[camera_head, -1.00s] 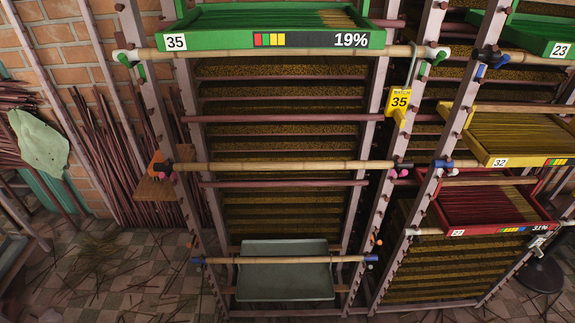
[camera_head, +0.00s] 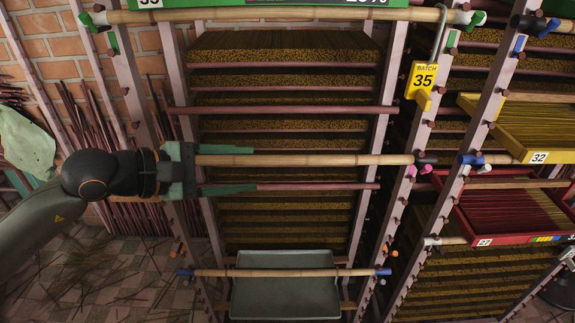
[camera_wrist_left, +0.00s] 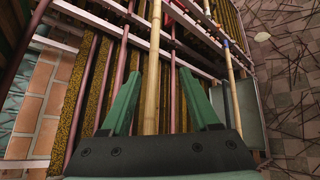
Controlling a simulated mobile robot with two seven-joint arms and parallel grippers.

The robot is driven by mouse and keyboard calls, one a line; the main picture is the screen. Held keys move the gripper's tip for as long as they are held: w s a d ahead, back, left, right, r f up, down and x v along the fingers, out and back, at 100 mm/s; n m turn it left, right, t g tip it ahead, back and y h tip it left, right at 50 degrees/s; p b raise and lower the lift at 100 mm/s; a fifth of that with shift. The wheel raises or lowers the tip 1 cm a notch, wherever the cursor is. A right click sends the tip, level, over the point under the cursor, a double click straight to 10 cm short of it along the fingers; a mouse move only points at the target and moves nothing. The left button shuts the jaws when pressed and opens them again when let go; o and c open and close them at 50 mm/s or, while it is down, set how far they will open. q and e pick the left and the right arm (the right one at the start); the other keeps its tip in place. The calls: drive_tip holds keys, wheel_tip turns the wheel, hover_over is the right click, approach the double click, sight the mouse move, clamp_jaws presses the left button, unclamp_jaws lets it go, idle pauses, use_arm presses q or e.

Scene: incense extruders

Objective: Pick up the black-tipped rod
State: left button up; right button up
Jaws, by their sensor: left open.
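The black-tipped rod (camera_head: 310,160) is a pale bamboo pole lying level across the front of the rack at middle height. Its black tip (camera_head: 426,159) shows at the right end; its left end is hidden behind my left gripper. My left gripper (camera_head: 238,170) is open near the rod's left part, its green fingers pointing right along it. In the left wrist view a bamboo rod (camera_wrist_left: 152,95) runs lengthwise between the two open fingers (camera_wrist_left: 158,80). I cannot tell whether the fingers touch it. My right gripper is not in view.
A green-tipped bamboo rod (camera_head: 290,16) lies above and a blue-tipped one (camera_head: 290,272) below, by a grey tray (camera_head: 285,297). Rack posts (camera_head: 400,200) and a yellow tag (camera_head: 421,80) stand right. Red (camera_head: 500,181) and yellow (camera_head: 480,110) trays are farther right.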

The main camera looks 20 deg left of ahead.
use_arm(q)
drive_tip(key=a+m+y, duration=0.1)
drive_tip(key=p, duration=0.2)
approach(289, 160)
drive_tip(key=shift+w+d+f+t+y, duration=0.15)
drive_tip(key=shift+w+d+f+t, duration=0.1)
drive_tip(key=shift+w+d, duration=0.2)
drive_tip(key=shift+w+d+f+t+y, duration=0.15)
drive_tip(key=shift+w+d+f, duration=0.05)
drive_tip(key=shift+w+d, duration=0.25)
drive_tip(key=shift+w+d+f, duration=0.15)
drive_tip(key=shift+w+f, duration=0.1)
drive_tip(key=shift+w, duration=0.1)
drive_tip(key=p+x, duration=0.1)
drive_tip(key=x, duration=0.4)
drive_tip(key=shift+s+d+f, duration=0.1)
drive_tip(key=shift+d+f, duration=0.05)
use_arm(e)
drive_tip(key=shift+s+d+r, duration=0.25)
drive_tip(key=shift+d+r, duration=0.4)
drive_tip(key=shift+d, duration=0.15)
use_arm(q)
clamp_jaws()
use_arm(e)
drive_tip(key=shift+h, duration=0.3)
